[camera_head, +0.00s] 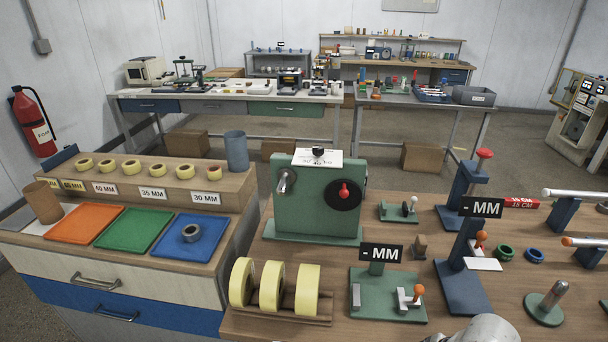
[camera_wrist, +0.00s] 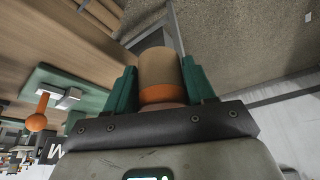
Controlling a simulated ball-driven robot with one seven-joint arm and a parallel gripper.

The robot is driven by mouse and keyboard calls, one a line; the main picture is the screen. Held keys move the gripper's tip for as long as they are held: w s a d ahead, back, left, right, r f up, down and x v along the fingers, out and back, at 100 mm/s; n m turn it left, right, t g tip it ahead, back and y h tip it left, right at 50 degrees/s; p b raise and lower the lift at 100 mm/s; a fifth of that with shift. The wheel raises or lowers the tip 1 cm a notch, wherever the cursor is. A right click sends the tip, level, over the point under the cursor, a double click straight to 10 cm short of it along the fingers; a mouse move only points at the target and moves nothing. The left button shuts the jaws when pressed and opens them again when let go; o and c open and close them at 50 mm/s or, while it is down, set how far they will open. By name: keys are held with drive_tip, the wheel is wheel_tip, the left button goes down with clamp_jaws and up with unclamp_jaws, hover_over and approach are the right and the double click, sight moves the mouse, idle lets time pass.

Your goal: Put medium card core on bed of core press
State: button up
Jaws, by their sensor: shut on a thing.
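My gripper (camera_wrist: 160,78) has its two teal fingers shut on a tan card core with an orange band (camera_wrist: 160,68), held off any surface. Its size cannot be read. The gripper and core are out of sight in the head view. Two blue upright stands are on the right bench: one has a red knob (camera_head: 467,185), the nearer one an orange knob, a "-MM" sign and a white plate (camera_head: 484,264). Which is the core press I cannot tell for sure. A green fixture (camera_head: 375,310) with a "-MM" sign and orange-knobbed clamp stands left of them.
Three yellow rolls (camera_head: 272,286) sit in a wooden rack at the bench front. A green machine (camera_head: 300,205) stands behind. Green and blue rings (camera_head: 534,255) and a metal post (camera_head: 548,302) are at right. Orange, green and blue trays (camera_head: 205,252) lie on the left cabinet.

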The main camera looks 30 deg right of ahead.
drive_tip(key=w+a+f+m+h+b, duration=0.1)
drive_tip(key=w+a+f+m, duration=0.2)
drive_tip(key=w+a, duration=0.2)
drive_tip(key=w+a+f+m+h+b, duration=0.1)
drive_tip(key=w+a+f+m, duration=0.2)
drive_tip(key=w+a, duration=0.3)
drive_tip(key=shift+a+f, duration=0.4)
drive_tip(key=shift+a, duration=1.4)
drive_tip(key=shift+t, duration=0.3)
